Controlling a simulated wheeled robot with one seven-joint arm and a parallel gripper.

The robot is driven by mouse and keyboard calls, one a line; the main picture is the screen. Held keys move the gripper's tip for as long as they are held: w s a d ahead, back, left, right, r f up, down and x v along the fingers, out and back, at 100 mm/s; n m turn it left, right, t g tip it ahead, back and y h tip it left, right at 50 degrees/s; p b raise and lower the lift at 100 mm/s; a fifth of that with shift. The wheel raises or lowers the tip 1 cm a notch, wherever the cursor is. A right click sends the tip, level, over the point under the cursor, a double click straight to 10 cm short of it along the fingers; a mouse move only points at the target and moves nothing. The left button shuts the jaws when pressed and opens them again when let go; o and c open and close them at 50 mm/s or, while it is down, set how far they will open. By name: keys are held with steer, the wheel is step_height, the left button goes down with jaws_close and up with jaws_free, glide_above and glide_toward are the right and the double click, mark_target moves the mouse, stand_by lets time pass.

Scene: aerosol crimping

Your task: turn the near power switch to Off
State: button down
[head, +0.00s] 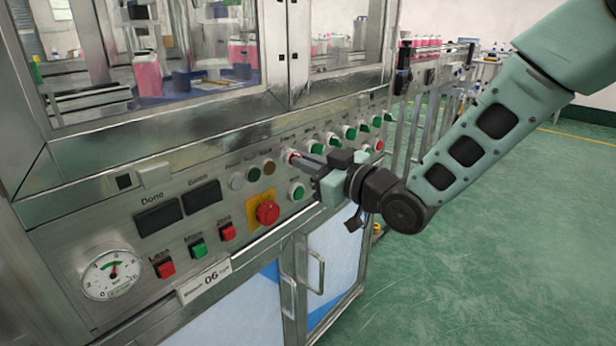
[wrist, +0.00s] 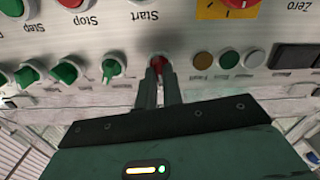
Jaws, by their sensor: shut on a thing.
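The near power switch, a small red knob (head: 291,155) in a pale round collar, sits on the slanted steel control panel. Its label above is faint. In the wrist view, which is upside down, the red knob (wrist: 158,61) shows between the fingertips. My gripper (head: 297,158) reaches in from the right and is shut on this knob. The two dark fingers (wrist: 159,73) hold it from both sides in the wrist view. They cover most of the knob, so I cannot tell its exact angle.
A row of green knobs (head: 331,138) runs to the right of the red knob. Brown, green and white round lamps (head: 254,174) lie to its left. A green button (head: 296,191) is just below, and a red emergency stop (head: 267,212) sits lower left. Open floor lies right.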

steer(key=shift+f+n+b, duration=0.1)
steer(key=shift+n+b, duration=1.8)
steer(key=c, duration=1.5)
jaws_free()
steer(key=shift+c, duration=0.2)
steer(key=b+v, duration=0.6)
steer(key=v, duration=1.1)
steer(key=shift+s+b, duration=0.2)
steer(key=shift+b, duration=0.2)
